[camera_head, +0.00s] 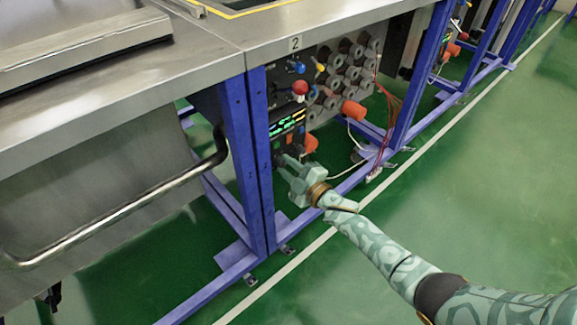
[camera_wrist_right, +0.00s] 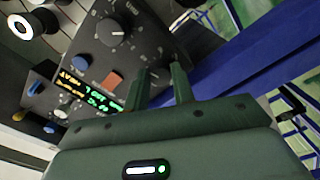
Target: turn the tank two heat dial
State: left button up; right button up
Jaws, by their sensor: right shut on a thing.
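The tank two control panel (camera_head: 285,95) hangs under the table edge with the "2" label (camera_head: 295,43). It also shows tilted in the right wrist view (camera_wrist_right: 80,75), with a lit display (camera_wrist_right: 88,92) and a black dial (camera_wrist_right: 110,32) clear of my fingers. My right gripper (camera_head: 281,158) reaches to the lower part of the panel. In the wrist view its two green fingers (camera_wrist_right: 160,76) are against the panel, shut on what seems to be a second dial, mostly hidden between and behind them. The dial's label and pointer cannot be read. My left gripper is out of view.
A blue frame post (camera_head: 259,150) stands just left of the panel. A bent metal rail (camera_head: 150,203) is at left. The green floor (camera_head: 470,190) at right is open.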

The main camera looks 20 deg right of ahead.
aim_at(284, 163)
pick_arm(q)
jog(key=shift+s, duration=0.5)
pick_arm(e)
jog(key=shift+f+m, duration=0.1)
jog(key=shift+m, duration=0.4)
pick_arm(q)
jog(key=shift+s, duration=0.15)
pick_arm(e)
jog(key=o, duration=0.7)
jog(key=shift+s, duration=0.15)
